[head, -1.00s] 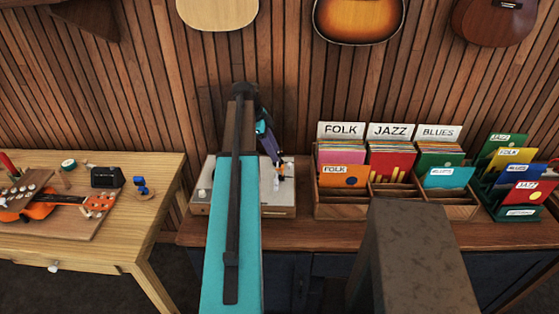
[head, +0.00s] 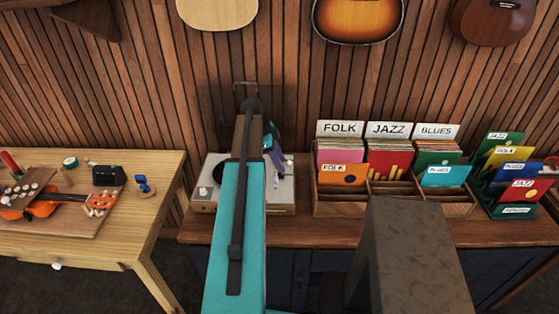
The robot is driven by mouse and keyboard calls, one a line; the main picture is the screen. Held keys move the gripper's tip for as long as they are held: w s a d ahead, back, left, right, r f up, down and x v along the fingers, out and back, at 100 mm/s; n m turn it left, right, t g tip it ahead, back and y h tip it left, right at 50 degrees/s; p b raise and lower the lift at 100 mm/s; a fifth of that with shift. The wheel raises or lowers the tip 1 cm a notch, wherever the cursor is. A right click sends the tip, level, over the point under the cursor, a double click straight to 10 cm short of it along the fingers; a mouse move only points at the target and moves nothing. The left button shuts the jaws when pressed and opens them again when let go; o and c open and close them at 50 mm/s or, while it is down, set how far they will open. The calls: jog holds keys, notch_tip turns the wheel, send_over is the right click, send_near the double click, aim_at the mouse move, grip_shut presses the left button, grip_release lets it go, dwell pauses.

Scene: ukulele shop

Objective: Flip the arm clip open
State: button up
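A turntable with a pale top (head: 205,188) stands on the dark wooden counter, at the left end. My teal arm crosses in front of it and hides most of its middle, including the platter. The arm clip cannot be made out; it is either hidden or too small to tell. My gripper (head: 276,174) is low over the right part of the turntable, partly behind my arm. Its fingers are too small and covered to show whether they are open or shut, or whether they touch anything.
Record bins (head: 341,192) with FOLK, JAZZ and BLUES cards stand right of the turntable. A green rack (head: 517,212) is farther right. A wooden workbench (head: 130,230) with an orange ukulele (head: 45,204) is at the left. Instruments hang on the slatted wall.

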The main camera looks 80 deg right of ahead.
grip_shut()
jog(key=shift+s, duration=0.1)
jog(key=shift+s+d+t+b, duration=0.15)
jog(key=shift+s+t+b, duration=0.7)
jog(key=shift+t, duration=0.55)
jog(key=s+t, duration=0.2)
jog(key=t, duration=0.1)
jog(key=shift+d+f+y+b, duration=0.2)
jog(key=shift+y+b, duration=0.1)
jog(key=shift+y, duration=0.1)
jog(key=s+t, duration=0.1)
jog(key=t, duration=0.1)
jog(key=s+f+t, duration=0.1)
jog(key=shift+d+f+t, duration=0.1)
jog(key=shift+t, duration=0.3)
jog(key=shift+s+f+t+y, duration=0.4)
jog(key=shift+f+t, duration=0.1)
jog(key=shift+t, duration=0.7)
